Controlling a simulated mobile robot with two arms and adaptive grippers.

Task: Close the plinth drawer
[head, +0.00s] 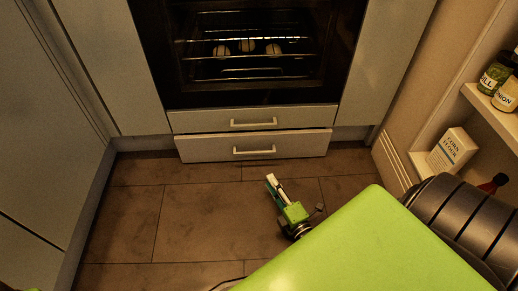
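The plinth drawer (210,148) is the lowest front below the oven, pale grey with a white bar handle (254,151). Its front stands out a little from the drawer front above it, so it is partly open. My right gripper (271,179) is over the floor tiles in front of the drawer, a little right of its middle, and appears apart from it. Its fingers look close together, but the view is too small to tell whether they are shut. I see nothing held in them. My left gripper is out of view.
Another drawer front (190,120) with a white handle sits above, under the dark oven (150,60) with several round items inside. Cabinets stand at left. At right, shelves hold jars (493,78) and a corn flour box (453,150). The tiled floor (200,220) is clear at left.

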